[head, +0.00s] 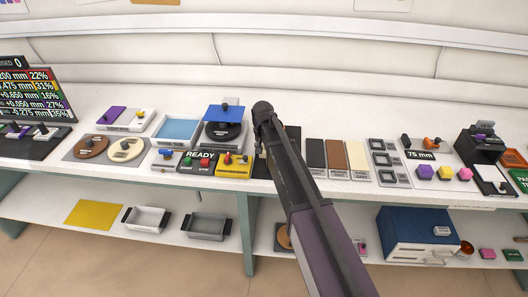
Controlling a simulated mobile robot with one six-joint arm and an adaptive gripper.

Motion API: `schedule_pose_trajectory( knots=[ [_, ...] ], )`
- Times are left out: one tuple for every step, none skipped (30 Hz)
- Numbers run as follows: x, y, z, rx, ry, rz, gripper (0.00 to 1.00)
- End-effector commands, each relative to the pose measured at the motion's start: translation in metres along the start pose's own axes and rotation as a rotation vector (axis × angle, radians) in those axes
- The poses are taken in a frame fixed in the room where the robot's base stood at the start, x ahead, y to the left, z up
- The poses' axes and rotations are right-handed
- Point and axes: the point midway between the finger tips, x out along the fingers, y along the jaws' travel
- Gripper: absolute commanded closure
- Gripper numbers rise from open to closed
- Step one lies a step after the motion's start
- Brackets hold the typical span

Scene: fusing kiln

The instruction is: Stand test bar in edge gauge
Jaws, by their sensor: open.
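My arm reaches up from the lower right of the head view and ends over the bench near the red-and-yellow button panels. My gripper (258,146) is at this far end, mostly hidden by the arm; its jaws are open, and no held object shows. I cannot pick out the test bar with certainty. The edge gauge is not clearly identifiable either. A row of grey plates with square openings (384,160) lies right of the arm. A black device (480,146) stands farther right, near a black "75 mm" label (420,155).
A blue-topped device (224,114), a blue tray (178,129) and a yellow panel (234,166) stand left of the arm. Dark, brown and cream plates (336,156) lie to its right. A blue box (420,228) and grey trays (206,227) sit on the lower shelf.

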Motion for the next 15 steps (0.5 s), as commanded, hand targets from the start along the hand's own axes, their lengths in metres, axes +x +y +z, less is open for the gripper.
schedule_pose_trajectory(
  knots=[
    [0.0,-0.0001,0.0001,0.0,0.0,0.0,0.49],
    [0.0,-0.0002,0.0001,0.0,0.0,0.0,0.49],
    [0.0,-0.0002,0.0001,0.0,0.0,0.0,0.49],
    [0.0,-0.0002,0.0001,0.0,0.0,0.0,0.49],
    [0.0,-0.0003,0.0001,0.0,0.0,0.0,0.49],
    [0.0,-0.0003,0.0001,0.0,0.0,0.0,0.49],
    [0.0,-0.0004,0.0001,0.0,0.0,0.0,0.49],
    [0.0,-0.0004,0.0001,0.0,0.0,0.0,0.52],
    [0.0,-0.0004,0.0001,0.0,0.0,0.0,0.63],
    [0.0,-0.0004,0.0001,0.0,0.0,0.0,0.72],
    [0.0,-0.0005,0.0001,-0.001,0.0,0.0,0.81],
    [0.0,-0.0005,0.0002,-0.001,0.0,0.0,0.93],
    [0.0,-0.0005,0.0002,-0.001,0.0,0.0,1.0],
    [0.0,-0.0005,0.0002,-0.001,0.0,0.0,1.0],
    [0.0,-0.0005,0.0002,-0.001,0.0,0.0,1.0]
  ],
)
